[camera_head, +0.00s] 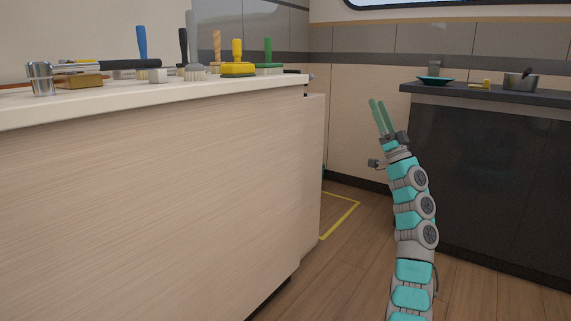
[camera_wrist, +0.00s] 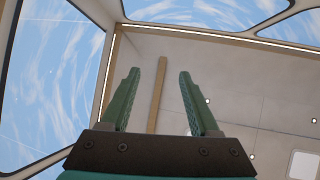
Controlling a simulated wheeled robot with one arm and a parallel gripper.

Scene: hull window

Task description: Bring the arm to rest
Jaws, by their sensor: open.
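My gripper (camera_head: 378,117) is at the end of my teal and grey arm, right of centre in the head view. The arm stands raised over the floor, and its green fingers point up and slightly left. In the wrist view my gripper (camera_wrist: 157,95) shows two green fingers spread apart with nothing between them. It is clear of both counters. Behind the fingers the wrist view shows ceiling panels and windows with sky.
A light counter (camera_head: 150,180) fills the left, with several brushes and a metal cup (camera_head: 41,79) on top. A dark counter (camera_head: 490,170) at right holds a teal plate (camera_head: 435,80) and a pot (camera_head: 520,81). Wooden floor (camera_head: 350,270) with a yellow outline lies between.

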